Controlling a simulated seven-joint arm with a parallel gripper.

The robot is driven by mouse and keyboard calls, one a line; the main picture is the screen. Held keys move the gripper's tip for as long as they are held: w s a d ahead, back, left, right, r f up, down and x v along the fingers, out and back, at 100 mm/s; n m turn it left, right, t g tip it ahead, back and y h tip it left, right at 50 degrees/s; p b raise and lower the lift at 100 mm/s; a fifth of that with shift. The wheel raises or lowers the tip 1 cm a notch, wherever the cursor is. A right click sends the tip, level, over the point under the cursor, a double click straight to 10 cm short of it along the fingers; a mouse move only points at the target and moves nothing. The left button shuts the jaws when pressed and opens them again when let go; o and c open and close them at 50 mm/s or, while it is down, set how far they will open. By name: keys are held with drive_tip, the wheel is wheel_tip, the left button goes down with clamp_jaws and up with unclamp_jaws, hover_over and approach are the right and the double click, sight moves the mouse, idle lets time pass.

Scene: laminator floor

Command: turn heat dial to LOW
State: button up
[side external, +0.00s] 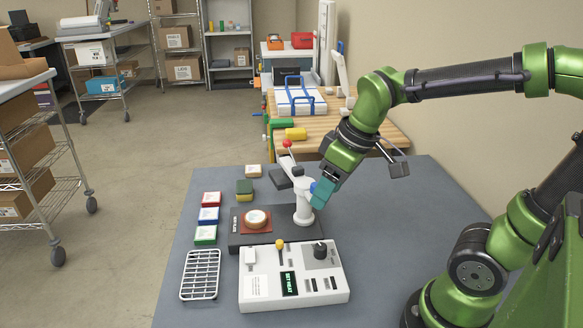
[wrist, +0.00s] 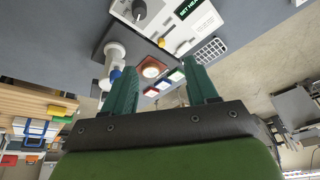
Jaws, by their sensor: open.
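A white control box (side external: 290,275) stands near the front of the grey table. Its black heat dial (side external: 320,249) is at the box's upper right; its pointer and any LOW mark are too small to read. The dial also shows at the top of the wrist view (wrist: 139,10). A lit green display (side external: 289,283) on the box seems to read "SET HEAT". My gripper (side external: 318,192) is behind and above the box, beside the white press post, apart from the dial. In the wrist view its two teal fingers (wrist: 162,82) are spread, with nothing held between them.
Colored blocks (side external: 208,215) and a wire rack (side external: 201,274) are at left. The table's right side is clear.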

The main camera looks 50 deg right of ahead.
sight(321, 246)
drive_tip(key=f+n+g, duration=0.1)
drive_tip(key=f+n, duration=0.4)
drive_tip(key=w+d+f+n+g, duration=0.1)
drive_tip(key=f+n, duration=0.5)
drive_tip(key=w+d+f+n+g+h, duration=0.1)
drive_tip(key=f+n, duration=0.4)
drive_tip(key=f, duration=0.1)
drive_tip(key=shift+f+g, duration=0.2)
drive_tip(key=shift+g, duration=0.2)
drive_tip(key=shift+c, duration=0.5)
drive_tip(key=c, duration=1)
